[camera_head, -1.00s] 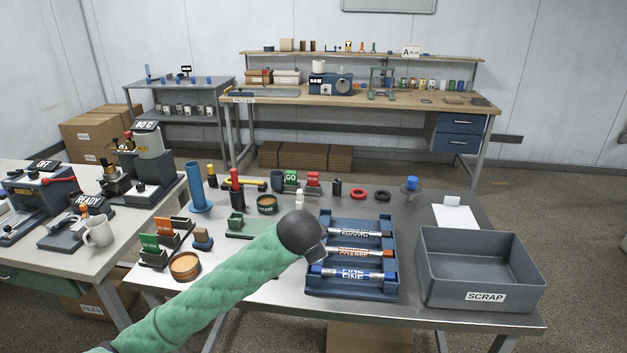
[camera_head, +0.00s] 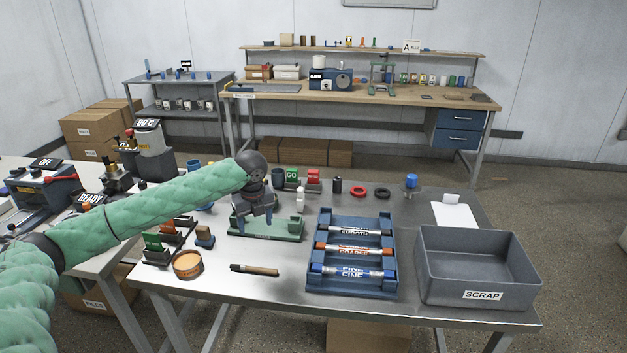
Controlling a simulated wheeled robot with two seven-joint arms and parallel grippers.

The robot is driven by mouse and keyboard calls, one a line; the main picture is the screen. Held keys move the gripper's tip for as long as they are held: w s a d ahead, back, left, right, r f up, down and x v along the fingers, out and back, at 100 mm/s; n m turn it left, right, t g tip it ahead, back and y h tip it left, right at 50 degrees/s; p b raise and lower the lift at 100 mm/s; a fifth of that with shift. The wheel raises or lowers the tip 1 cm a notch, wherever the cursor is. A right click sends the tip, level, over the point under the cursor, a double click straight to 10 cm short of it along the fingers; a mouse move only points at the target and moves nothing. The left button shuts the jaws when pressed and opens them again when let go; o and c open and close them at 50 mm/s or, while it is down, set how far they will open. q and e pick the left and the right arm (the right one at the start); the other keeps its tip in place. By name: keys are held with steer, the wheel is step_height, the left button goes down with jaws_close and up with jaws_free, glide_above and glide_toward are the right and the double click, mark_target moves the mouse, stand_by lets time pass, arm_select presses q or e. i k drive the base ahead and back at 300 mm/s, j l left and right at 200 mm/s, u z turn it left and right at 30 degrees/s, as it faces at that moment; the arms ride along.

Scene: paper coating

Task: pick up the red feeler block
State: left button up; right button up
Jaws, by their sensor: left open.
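The red feeler block (camera_head: 313,178) stands upright at the back middle of the steel table, just right of a green GO block (camera_head: 292,176). My left gripper (camera_head: 254,220) points down over the green fixture (camera_head: 283,230), to the left of and nearer than the red block. Its dark fingers are apart with nothing seen between them, and it is clear of the red block. My right gripper is not in view.
A blue rack (camera_head: 316,283) of labelled rods and a grey SCRAP bin (camera_head: 440,283) fill the right. A small white bottle (camera_head: 300,199) stands in front of the red block. A black cylinder (camera_head: 337,186) is at its right.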

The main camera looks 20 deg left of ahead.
mark_target(312, 174)
steer(key=i, duration=1.5)
